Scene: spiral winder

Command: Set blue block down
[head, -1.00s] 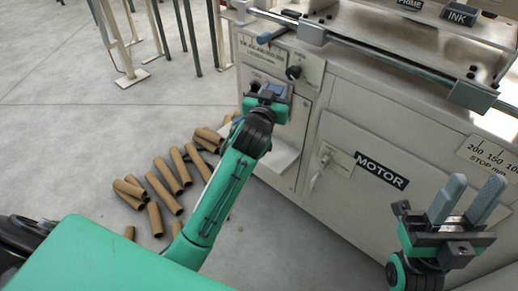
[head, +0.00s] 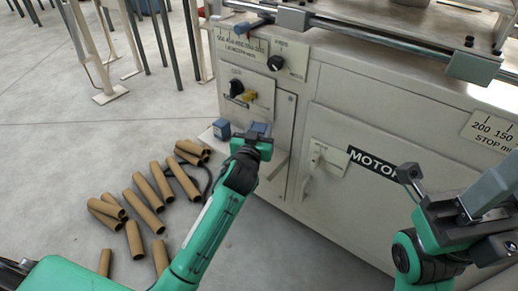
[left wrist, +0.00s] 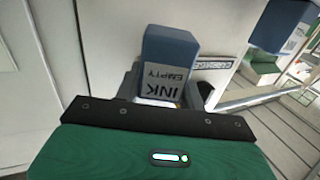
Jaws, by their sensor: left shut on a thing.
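My left gripper (head: 259,138) is shut on a blue block (head: 259,128), low in front of the machine's left side panel. In the left wrist view the held blue block (left wrist: 170,52) stands up from between the fingers, with a pale label reading INK EMPTY. A second blue block (head: 221,128) sits just left of it on a pale ledge (head: 209,138). A blue block also shows at the upper right of the left wrist view (left wrist: 283,25). The gripper hides the held block's lower part. My right gripper (head: 488,192) is at the right edge; its fingers overlap in view.
The machine's panel carries a black knob (head: 276,63) and a switch box (head: 248,92) with a yellow part above the held block. The MOTOR door (head: 350,185) is to the right. Several brown cardboard tubes (head: 147,190) lie on the floor at left.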

